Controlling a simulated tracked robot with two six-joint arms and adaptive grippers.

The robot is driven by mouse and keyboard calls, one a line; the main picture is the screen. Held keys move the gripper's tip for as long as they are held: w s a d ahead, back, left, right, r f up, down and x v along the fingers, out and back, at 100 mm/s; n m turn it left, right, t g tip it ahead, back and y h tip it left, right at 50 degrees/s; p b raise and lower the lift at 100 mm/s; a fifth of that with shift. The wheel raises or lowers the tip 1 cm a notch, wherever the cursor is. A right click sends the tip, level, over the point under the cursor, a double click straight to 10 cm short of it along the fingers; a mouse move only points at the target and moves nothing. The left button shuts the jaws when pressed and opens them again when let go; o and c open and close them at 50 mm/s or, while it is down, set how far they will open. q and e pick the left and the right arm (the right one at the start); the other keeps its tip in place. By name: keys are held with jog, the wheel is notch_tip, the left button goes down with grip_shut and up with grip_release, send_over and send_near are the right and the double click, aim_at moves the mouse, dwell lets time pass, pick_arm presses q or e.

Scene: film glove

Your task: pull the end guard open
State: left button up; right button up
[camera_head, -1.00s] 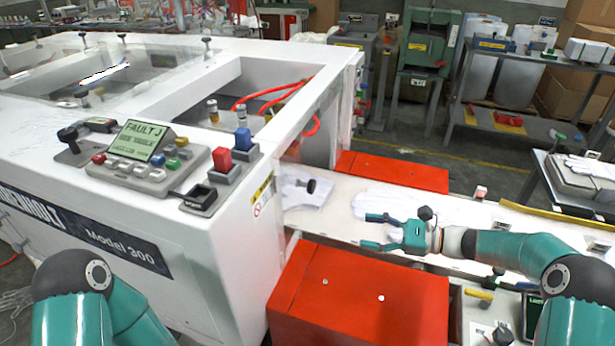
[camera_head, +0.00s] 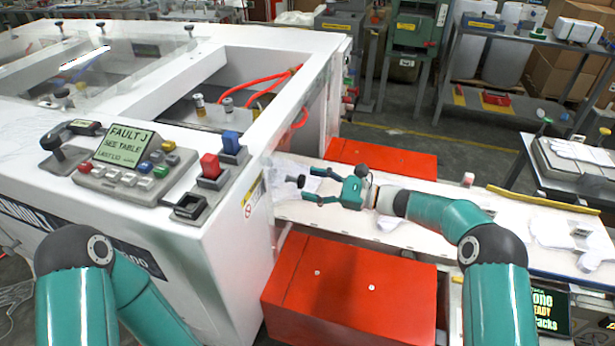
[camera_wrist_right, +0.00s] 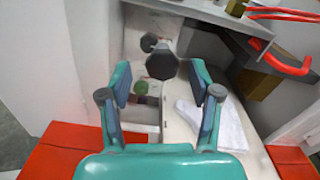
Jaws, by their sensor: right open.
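The end guard's black knob (camera_head: 293,181) sticks out at the end opening of the white machine. In the right wrist view the dark knob (camera_wrist_right: 157,64) shows ahead, in line with the gap between the fingers. The guard panel itself looks clear and is hard to make out. My right gripper (camera_head: 314,185) is open and points left at the knob, just short of it in the head view. In the right wrist view its fingers (camera_wrist_right: 161,80) stand apart with nothing held. I cannot tell whether either finger touches the knob. My left gripper is out of view.
The pale conveyor bed (camera_head: 410,226) runs under my right arm. A red box (camera_head: 350,295) stands in front of it and another red box (camera_head: 381,158) behind. The machine wall (camera_head: 222,275) rises left of the gripper. A white glove shape (camera_wrist_right: 215,120) lies on the bed.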

jog(key=shift+x, duration=1.4)
